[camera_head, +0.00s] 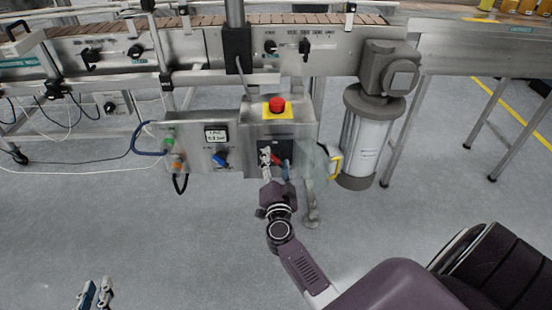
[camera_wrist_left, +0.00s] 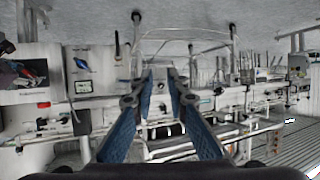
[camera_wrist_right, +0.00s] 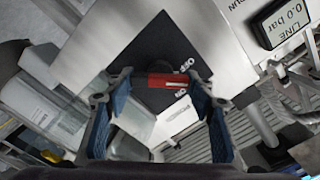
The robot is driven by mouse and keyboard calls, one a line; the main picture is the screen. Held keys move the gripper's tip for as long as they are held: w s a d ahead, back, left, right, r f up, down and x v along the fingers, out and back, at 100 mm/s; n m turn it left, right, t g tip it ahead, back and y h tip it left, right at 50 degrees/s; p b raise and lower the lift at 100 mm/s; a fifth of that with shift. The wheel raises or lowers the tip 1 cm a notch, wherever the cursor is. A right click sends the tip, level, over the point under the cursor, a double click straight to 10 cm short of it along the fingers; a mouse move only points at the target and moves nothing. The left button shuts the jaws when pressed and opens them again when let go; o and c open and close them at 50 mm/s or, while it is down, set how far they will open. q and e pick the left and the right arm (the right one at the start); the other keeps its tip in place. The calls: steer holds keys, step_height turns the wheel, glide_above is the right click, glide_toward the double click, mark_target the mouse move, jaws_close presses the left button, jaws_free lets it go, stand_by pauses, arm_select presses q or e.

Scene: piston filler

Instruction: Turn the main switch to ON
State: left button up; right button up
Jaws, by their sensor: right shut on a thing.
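The main switch is a red handle (camera_wrist_right: 168,80) on a black plate (camera_wrist_right: 150,45) with OFF and ON lettering, on the front of a steel control box (camera_head: 253,132). In the head view the red handle (camera_head: 279,160) is partly hidden by my right gripper (camera_head: 272,154). In the right wrist view my right gripper (camera_wrist_right: 160,82) has its blue-padded fingers on either side of the handle and is shut on it. The handle's red bar lies across the picture, its right end between the two words. My left gripper (camera_head: 94,292) is open and empty, low at the left; its spread fingers show in the left wrist view (camera_wrist_left: 164,78).
A red emergency stop button (camera_head: 277,104) on a yellow base sits above the switch. Left on the panel are a blue knob (camera_head: 221,159) and a gauge display (camera_head: 216,135). A grey motor cylinder (camera_head: 365,140) stands to the right. A conveyor (camera_head: 200,45) runs behind. The floor in front is clear.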

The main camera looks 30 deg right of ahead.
steer(key=m, duration=0.2)
steer(key=shift+m, duration=0.4)
steer(key=shift+f+m, duration=0.1)
steer(key=shift+m, duration=1.9)
arm_select(q)
steer(key=shift+s+a+f+g+y, duration=0.2)
steer(key=shift+s+f+g, duration=0.2)
steer(key=shift+f, duration=0.2)
steer(key=shift+s+a+f+g+y, duration=0.15)
steer(key=shift+s+f+g, duration=0.2)
steer(key=shift+f, duration=0.25)
arm_select(e)
steer(key=shift+f+m, duration=0.1)
steer(key=shift+m, duration=0.8)
arm_select(q)
steer(key=shift+w+r, duration=0.15)
steer(key=shift+r, duration=0.05)
arm_select(e)
steer(key=shift+m, duration=0.3)
steer(key=o, duration=1.2)
steer(key=shift+c, duration=0.2)
arm_select(q)
steer(key=shift+r, duration=0.1)
arm_select(e)
steer(key=shift+s, duration=0.1)
